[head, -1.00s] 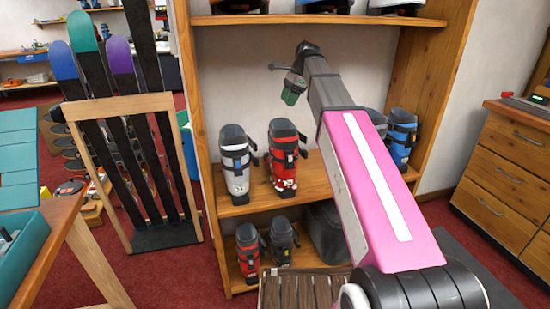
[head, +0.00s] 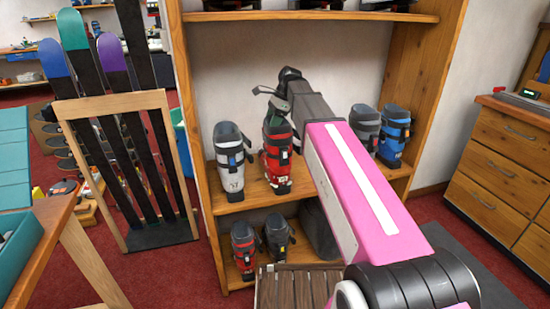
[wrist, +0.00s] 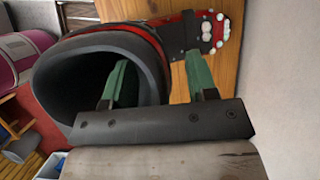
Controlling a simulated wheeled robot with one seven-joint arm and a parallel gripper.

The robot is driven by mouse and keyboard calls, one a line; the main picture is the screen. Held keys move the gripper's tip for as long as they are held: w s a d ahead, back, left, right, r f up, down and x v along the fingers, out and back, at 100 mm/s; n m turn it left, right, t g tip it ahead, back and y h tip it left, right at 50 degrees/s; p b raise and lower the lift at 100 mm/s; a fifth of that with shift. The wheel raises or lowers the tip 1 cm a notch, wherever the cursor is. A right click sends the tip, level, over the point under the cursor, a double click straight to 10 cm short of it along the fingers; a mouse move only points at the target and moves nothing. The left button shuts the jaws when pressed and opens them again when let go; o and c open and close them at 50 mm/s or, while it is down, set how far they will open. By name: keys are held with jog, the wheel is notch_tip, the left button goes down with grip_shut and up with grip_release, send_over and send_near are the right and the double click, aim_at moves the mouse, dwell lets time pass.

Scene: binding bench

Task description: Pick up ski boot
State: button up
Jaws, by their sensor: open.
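A red and black ski boot (head: 277,162) stands upright on the middle shelf, in front of my arm's end in the head view. In the wrist view its dark open cuff (wrist: 100,72) fills the left, with red shell and buckles beyond. My gripper (wrist: 157,80) is open at the cuff's rim. One green finger reaches into the cuff opening, and the other is outside, beside the boot. A white and grey ski boot (head: 230,165) stands to the left. Grey (head: 365,128) and blue (head: 394,138) boots stand to the right.
Wooden shelf uprights (head: 192,150) flank the boots. Smaller boots (head: 243,248) stand on the lower shelf. The upper shelf (head: 310,16) is overhead. A ski rack (head: 125,105) stands left, and a drawer cabinet (head: 500,170) right.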

grip_shut()
dwell(1.4)
